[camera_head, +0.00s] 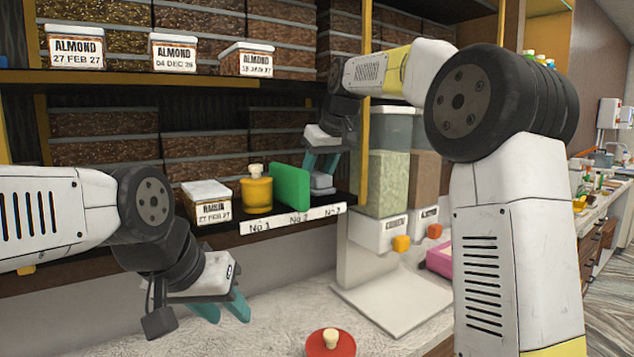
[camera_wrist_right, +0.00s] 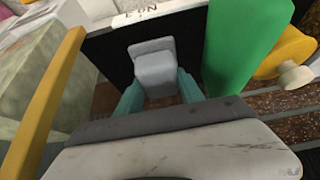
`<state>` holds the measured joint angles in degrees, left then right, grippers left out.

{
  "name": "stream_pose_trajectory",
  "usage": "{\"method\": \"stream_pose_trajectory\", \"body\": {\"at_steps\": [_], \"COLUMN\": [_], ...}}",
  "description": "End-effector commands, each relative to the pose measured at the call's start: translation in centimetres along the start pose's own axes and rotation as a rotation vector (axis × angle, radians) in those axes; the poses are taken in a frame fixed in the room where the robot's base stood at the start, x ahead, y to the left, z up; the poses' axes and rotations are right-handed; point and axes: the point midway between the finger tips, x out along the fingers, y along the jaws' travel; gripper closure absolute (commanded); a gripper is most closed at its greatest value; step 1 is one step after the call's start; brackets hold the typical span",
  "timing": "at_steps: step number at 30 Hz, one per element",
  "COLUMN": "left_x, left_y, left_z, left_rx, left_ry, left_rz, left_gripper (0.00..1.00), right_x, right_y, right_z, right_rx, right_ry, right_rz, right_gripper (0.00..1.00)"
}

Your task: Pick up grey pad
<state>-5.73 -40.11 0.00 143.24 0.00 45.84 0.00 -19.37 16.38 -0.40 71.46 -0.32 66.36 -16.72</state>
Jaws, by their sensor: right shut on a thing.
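The grey pad (camera_head: 321,183) is at the right end of the lower shelf, just right of the green block. It also shows in the right wrist view (camera_wrist_right: 153,68), between the teal fingers. My right gripper (camera_head: 322,163) reaches down over it, shut on the pad's upper part. Whether the pad touches the shelf I cannot tell. My left gripper (camera_head: 222,312) hangs low at the left, over the pale counter, with its teal fingers apart and nothing visible between them.
A yellow post (camera_head: 365,150) and dispensers (camera_head: 391,165) flank the right.

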Motion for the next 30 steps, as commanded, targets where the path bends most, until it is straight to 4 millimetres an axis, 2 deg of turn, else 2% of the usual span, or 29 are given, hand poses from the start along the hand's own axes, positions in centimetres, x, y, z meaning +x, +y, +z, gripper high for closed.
{"method": "stream_pose_trajectory", "body": {"at_steps": [5, 14, 24, 30], "left_x": [0.0, 0.0, 0.0, 0.0], "left_y": [0.0, 0.0, 0.0, 0.0], "left_z": [0.0, 0.0, 0.0, 0.0], "left_rx": [0.0, 0.0, 0.0, 0.0], "left_ry": [0.0, 0.0, 0.0, 0.0], "left_rz": [0.0, 0.0, 0.0, 0.0], "left_gripper": [0.64, 0.64, 0.64, 0.64], "right_x": [-1.8, -4.3, -8.2, -9.8], "right_y": [0.0, 0.1, 0.0, 0.0], "right_z": [-1.0, 3.7, 10.7, 13.3], "right_rx": [0.001, 0.003, 0.003, 0.001], "right_ry": [0.003, 0.001, 0.001, 0.001], "right_rz": [0.001, 0.002, 0.002, 0.001], "right_gripper": [1.0, 1.0, 1.0, 1.0]}}
